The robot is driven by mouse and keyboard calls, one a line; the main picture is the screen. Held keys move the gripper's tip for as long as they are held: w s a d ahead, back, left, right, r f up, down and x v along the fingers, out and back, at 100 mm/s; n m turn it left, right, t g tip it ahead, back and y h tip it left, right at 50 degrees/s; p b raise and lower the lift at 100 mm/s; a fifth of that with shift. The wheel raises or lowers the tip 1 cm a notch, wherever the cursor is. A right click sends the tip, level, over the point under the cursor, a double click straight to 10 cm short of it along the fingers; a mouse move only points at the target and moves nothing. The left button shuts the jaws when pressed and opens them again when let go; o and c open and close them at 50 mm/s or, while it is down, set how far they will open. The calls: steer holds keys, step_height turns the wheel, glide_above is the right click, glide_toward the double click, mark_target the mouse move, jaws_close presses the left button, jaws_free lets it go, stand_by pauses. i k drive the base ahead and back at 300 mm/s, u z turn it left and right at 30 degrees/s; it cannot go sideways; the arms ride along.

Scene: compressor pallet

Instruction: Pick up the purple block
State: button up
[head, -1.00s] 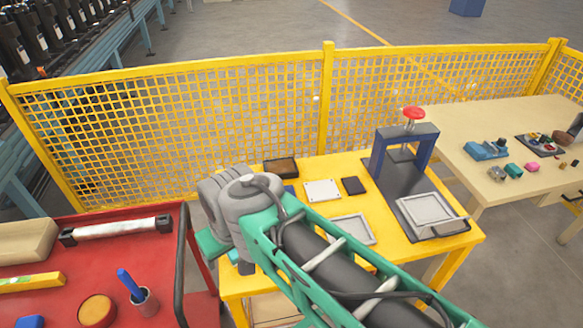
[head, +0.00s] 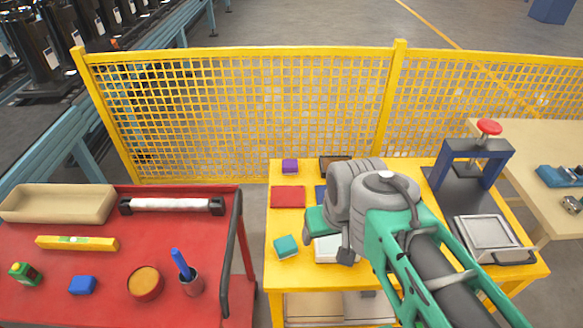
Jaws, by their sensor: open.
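The purple block (head: 290,166) is a small cube near the back left corner of the yellow table (head: 279,222), behind a flat red plate (head: 288,197). My gripper (head: 346,252) is only partly seen below my wrist, over the middle of the table, to the right of and nearer than the block. It is apart from the block, and its jaws are open. My wrist and forearm hide much of the middle of the table.
A teal block (head: 286,245) sits at the table's left side. A dark tray (head: 330,165) is right of the purple block. A blue press (head: 474,158) stands at the right. A yellow mesh fence (head: 240,110) is behind, and a red cart (head: 60,285) is at left.

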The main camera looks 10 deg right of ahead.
mark_target(290, 166)
steer(key=u, duration=0.55)
steer(key=k, duration=1.3)
steer(key=z, duration=0.1)
steer(key=i, duration=0.55)
steer(key=z, duration=0.7)
steer(key=i, duration=1)
steer(key=u, duration=0.55)
